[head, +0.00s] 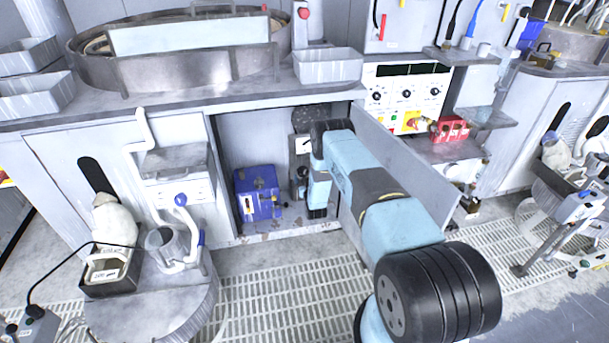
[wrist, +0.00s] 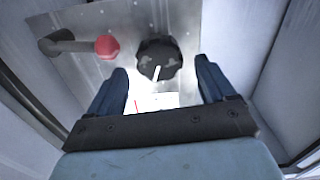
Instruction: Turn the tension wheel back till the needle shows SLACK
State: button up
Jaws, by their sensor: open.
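The tension wheel (wrist: 159,60) is a black scalloped knob with a white mark, on a metal panel in the wrist view. My gripper (wrist: 162,78) is open, with one blue finger on each side below the wheel. The fingertips reach about the wheel's lower edge; I cannot tell whether they touch it. A bright white dial face (wrist: 158,101) shows below the wheel, between the fingers. A thin red line on it may be the needle; no lettering is readable. In the head view my arm reaches into the open cabinet and the wheel cannot be made out.
A lever with a red knob (wrist: 107,46) sits left of the wheel on the same panel. Pale cabinet walls stand close on both sides. In the head view, a blue box (head: 257,193) stands on the cabinet floor left of my arm, and an open door (head: 408,160) is at its right.

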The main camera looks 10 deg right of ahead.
aim_at(304, 173)
jog(key=shift+w, duration=1.5)
jog(key=shift+c, duration=0.5)
jog(key=shift+r, duration=0.1)
jog(key=c, duration=1)
